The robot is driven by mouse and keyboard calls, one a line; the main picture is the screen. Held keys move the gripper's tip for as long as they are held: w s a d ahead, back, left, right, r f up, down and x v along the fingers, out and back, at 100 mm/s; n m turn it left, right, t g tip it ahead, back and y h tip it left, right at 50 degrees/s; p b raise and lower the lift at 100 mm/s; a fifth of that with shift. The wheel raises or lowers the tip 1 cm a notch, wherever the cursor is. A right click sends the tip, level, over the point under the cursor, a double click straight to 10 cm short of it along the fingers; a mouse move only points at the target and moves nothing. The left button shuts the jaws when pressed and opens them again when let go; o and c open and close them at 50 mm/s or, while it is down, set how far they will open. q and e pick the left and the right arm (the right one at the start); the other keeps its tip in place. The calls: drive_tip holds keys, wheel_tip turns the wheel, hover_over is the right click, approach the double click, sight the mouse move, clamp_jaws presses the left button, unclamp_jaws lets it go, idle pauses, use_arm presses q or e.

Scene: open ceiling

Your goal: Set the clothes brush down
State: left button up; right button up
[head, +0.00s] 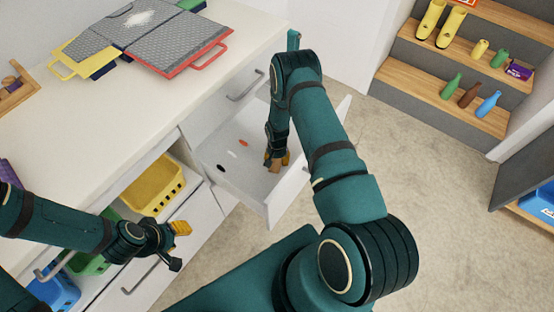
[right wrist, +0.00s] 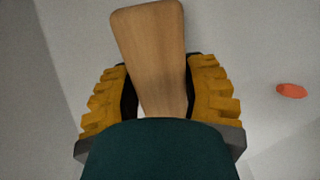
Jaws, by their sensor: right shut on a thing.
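The clothes brush (right wrist: 150,50) shows in the right wrist view as a plain wooden piece between the two yellow fingers of my right gripper (right wrist: 160,90). Its lower part is hidden behind my dark green gripper body. In the head view my right gripper (head: 278,160) reaches down into the open white drawer (head: 222,150), near its front right side. Only a small brown bit of the brush shows there. I cannot tell whether the brush touches the drawer floor. My left gripper (head: 178,245) is empty with its fingers apart, in front of the lower drawers.
The drawer holds a small red-orange piece (head: 244,143), which also shows in the right wrist view (right wrist: 291,90), and a black piece (head: 220,168). A yellow basket (head: 153,186) stands below the white counter (head: 110,110). Wooden steps (head: 420,75) with bottles stand at the right.

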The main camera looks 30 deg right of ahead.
drive_tip(key=shift+f, duration=0.1)
drive_tip(key=o, duration=1.1)
wheel_tip(320, 180, up, 12)
drive_tip(key=p, duration=0.3)
drive_tip(key=shift+r, duration=0.2)
